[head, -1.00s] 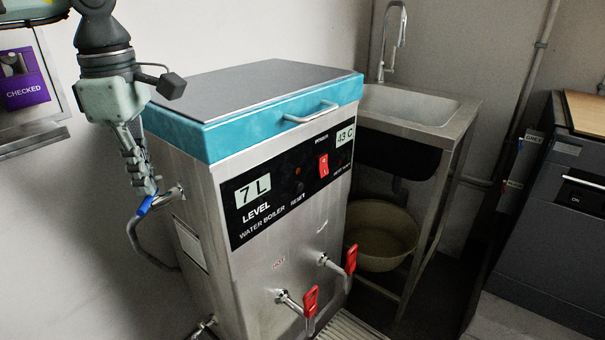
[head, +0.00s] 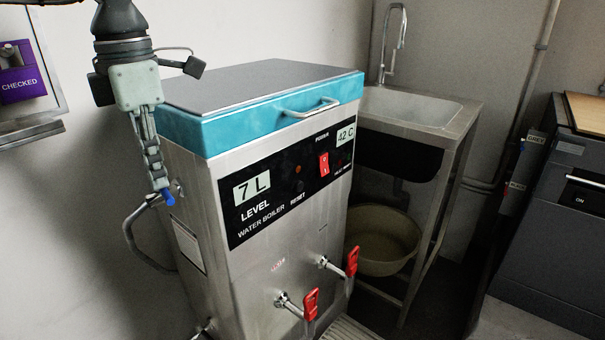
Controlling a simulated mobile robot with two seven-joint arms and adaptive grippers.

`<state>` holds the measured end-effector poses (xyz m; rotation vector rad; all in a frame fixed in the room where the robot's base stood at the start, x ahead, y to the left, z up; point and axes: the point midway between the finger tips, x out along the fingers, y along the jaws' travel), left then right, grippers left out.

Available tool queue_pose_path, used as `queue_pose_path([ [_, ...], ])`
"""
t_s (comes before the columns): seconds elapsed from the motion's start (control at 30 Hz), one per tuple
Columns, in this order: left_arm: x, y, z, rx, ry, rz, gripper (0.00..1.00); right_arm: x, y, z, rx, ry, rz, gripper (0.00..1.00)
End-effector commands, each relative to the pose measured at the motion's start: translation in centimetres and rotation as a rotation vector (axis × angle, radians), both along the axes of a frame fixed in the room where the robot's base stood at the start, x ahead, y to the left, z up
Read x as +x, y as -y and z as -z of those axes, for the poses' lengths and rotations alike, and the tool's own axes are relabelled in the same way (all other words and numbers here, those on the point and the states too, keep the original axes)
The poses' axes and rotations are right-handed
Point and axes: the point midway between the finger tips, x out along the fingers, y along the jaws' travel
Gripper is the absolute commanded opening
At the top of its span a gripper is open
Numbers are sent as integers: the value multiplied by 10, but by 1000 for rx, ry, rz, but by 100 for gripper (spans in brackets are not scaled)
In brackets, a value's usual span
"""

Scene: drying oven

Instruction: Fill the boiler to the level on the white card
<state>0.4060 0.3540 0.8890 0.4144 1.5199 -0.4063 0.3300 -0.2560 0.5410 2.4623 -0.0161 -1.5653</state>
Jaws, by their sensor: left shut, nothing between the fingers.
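The steel water boiler (head: 245,270) with a teal lid stands in the middle; its level display (head: 252,189) reads 7 L and its temperature display (head: 346,134) reads 42 C. A pipe with a blue lever (head: 153,200) enters its left side. My left gripper (head: 162,188) is shut and empty, fingers pointing down at the blue lever; it seems to touch it, and partly hides it. A white card (head: 187,246) is on the boiler's left side, its writing too oblique to read. My right gripper is not in view.
Two red-handled taps (head: 311,303) stick out of the boiler's front. A steel sink (head: 413,107) with a tan basin (head: 383,240) under it stands behind right. A dark cabinet (head: 555,230) is at far right.

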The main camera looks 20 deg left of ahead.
Motion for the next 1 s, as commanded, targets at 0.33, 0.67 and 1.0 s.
queue_pose_path([
  [0.33,3,4,9,-4,-21,-205,0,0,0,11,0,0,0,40],
  [0.67,3,4,9,-4,-20,-202,26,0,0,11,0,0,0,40],
  [1.0,3,3,7,-1,-17,-202,29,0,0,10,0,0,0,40],
])
